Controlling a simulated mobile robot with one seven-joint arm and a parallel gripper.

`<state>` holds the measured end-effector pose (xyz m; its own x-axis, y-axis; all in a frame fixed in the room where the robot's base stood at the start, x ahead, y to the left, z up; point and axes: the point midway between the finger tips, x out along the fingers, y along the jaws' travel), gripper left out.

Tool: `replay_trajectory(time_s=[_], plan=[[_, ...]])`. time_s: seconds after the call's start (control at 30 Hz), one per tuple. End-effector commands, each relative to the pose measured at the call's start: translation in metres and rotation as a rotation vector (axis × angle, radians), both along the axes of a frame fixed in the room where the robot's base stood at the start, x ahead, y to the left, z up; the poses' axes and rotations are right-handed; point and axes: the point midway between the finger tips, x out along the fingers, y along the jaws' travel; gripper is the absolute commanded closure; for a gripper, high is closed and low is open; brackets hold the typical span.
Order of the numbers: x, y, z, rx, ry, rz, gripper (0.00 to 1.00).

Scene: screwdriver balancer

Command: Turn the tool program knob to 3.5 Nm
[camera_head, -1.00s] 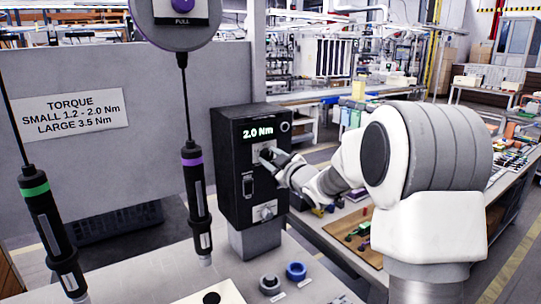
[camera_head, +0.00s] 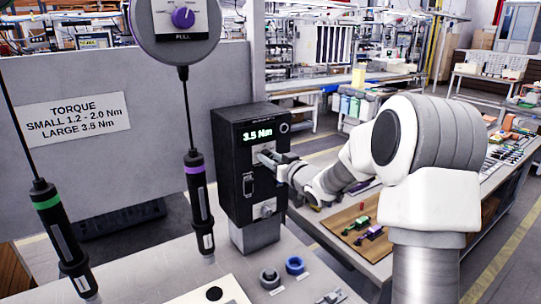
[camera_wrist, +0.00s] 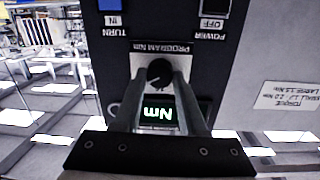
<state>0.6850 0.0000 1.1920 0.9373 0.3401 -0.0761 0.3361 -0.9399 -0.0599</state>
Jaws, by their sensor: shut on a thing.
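The black control box (camera_head: 232,165) stands on a grey post, and its green display (camera_head: 257,134) reads 3.5 Nm. The program knob (camera_wrist: 158,73) is a dark round knob under the "PROGRAM Nm" label in the wrist view, which shows the panel upside down. My gripper (camera_head: 266,157) is at the upper panel, just below the display. In the wrist view my gripper (camera_wrist: 157,82) has its two fingers on either side of the knob, shut on it. The fingers hide part of the display and panel in that view.
A green-banded screwdriver (camera_head: 60,235) and a purple-banded screwdriver (camera_head: 197,195) hang left of the box. A torque sign (camera_head: 73,118) is on the grey partition. A grey ring (camera_head: 269,278) and a blue ring (camera_head: 295,265) sit on the bench in front.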

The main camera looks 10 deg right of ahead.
Motion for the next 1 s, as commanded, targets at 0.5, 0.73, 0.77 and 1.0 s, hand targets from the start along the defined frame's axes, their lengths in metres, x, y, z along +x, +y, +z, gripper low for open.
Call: replay_trajectory(time_s=[0.5,0.73,0.77,1.0], plan=[[-0.0001,-0.0005,-0.0007,0.021,0.010,-0.001,1.00],[0.0000,-0.0004,-0.0005,0.020,0.009,-0.001,0.29],[0.0000,-0.0003,-0.0004,0.020,0.009,-0.001,0.29],[-0.0010,-0.0007,-0.0001,0.019,0.008,-0.001,0.29]])
